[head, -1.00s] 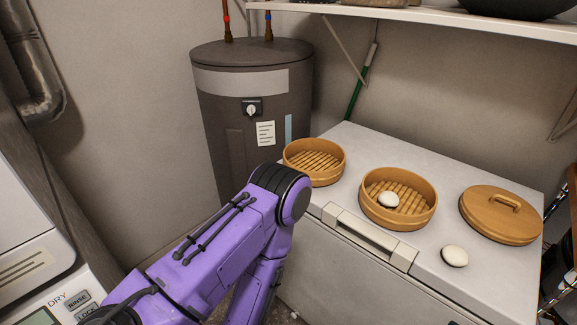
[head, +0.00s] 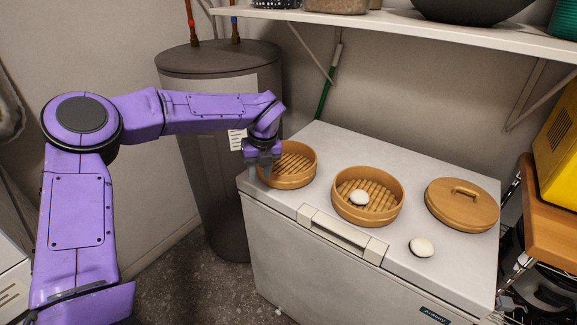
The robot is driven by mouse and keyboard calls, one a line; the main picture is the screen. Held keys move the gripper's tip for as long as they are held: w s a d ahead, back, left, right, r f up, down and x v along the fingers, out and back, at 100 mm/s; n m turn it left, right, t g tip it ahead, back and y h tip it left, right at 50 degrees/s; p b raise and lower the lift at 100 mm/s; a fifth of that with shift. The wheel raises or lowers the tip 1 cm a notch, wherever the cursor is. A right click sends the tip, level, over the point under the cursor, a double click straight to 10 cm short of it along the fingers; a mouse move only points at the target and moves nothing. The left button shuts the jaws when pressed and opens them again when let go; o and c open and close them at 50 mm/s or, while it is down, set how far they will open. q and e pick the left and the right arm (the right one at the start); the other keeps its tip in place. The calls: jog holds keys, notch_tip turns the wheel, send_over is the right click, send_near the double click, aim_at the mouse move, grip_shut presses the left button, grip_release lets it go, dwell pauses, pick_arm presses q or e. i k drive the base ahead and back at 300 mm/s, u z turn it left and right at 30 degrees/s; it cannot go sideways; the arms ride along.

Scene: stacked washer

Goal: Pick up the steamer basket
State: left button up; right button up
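An empty round bamboo steamer basket (head: 293,182) stands at the left end of the white chest top. A second steamer basket (head: 352,212) stands right of it with a white bun (head: 359,198) inside. A round bamboo lid (head: 462,205) with a handle lies further right. Another white bun (head: 421,247) lies on the chest near its front edge. My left gripper (head: 263,170) points down at the left rim of the empty basket and hides part of it. I cannot tell whether its fingers are apart or closed on the rim. My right gripper is out of view.
The white chest (head: 330,140) has free room behind the baskets. A grey water heater (head: 210,100) stands behind my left arm. A white shelf (head: 400,32) hangs above the chest. A wooden stand (head: 550,190) with a yellow appliance (head: 560,140) is at the right.

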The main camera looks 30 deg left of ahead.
aim_at(296, 171)
jog(key=i, duration=0.95)
